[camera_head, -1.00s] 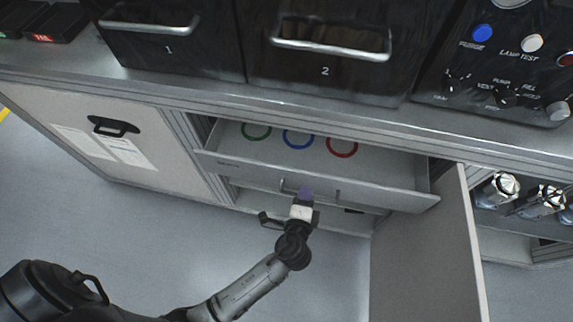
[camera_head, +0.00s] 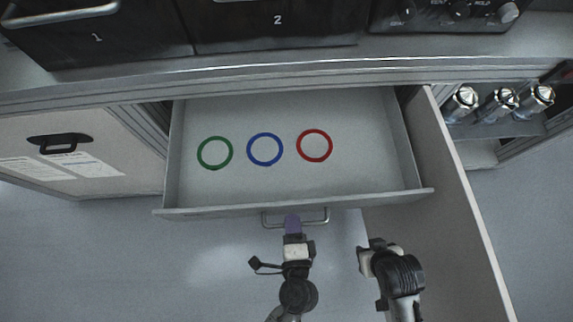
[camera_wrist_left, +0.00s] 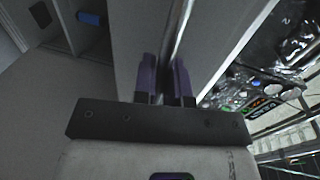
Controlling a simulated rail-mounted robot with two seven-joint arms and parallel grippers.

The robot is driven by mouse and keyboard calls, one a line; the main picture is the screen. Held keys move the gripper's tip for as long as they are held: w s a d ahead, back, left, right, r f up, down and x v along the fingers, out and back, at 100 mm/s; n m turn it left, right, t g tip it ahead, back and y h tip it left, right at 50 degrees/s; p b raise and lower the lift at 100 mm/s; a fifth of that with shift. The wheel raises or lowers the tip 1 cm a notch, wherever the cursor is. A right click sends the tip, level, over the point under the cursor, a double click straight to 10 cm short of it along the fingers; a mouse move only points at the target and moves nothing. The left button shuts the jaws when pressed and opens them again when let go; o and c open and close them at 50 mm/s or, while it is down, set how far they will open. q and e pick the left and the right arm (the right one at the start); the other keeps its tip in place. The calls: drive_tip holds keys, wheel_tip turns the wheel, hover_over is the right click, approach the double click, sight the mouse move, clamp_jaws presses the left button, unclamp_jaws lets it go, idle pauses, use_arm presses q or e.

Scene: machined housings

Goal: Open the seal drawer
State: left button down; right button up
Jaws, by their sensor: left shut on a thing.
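The seal drawer (camera_head: 290,188) is pulled well out of the cabinet. A green ring (camera_head: 214,153), a blue ring (camera_head: 265,149) and a red ring (camera_head: 314,146) lie apart in a row on its floor. Its bar handle (camera_head: 322,220) is on the front face. My left gripper (camera_head: 292,220) is shut on the handle near its middle. In the left wrist view its purple fingers (camera_wrist_left: 165,80) stand either side of the bar. My right gripper (camera_head: 368,254) is right of the left one, clear of the handle; its fingers are too unclear to read.
An open cabinet door (camera_head: 462,200) stands right of the drawer, close to my right arm. Metal cylinders (camera_head: 498,103) stand on a shelf beyond it. The worktop edge (camera_head: 270,68) runs above the drawer. Open floor (camera_head: 110,240) lies to the left.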

use_arm(q)
drive_tip(key=shift+s, duration=0.1)
idle(0.3)
drive_tip(key=c, duration=1.2)
unclamp_jaws()
drive_tip(key=a+p+v, duration=0.1)
drive_tip(key=v, duration=1.2)
drive_tip(key=shift+s+d, duration=0.4)
drive_tip(key=shift+d, duration=0.15)
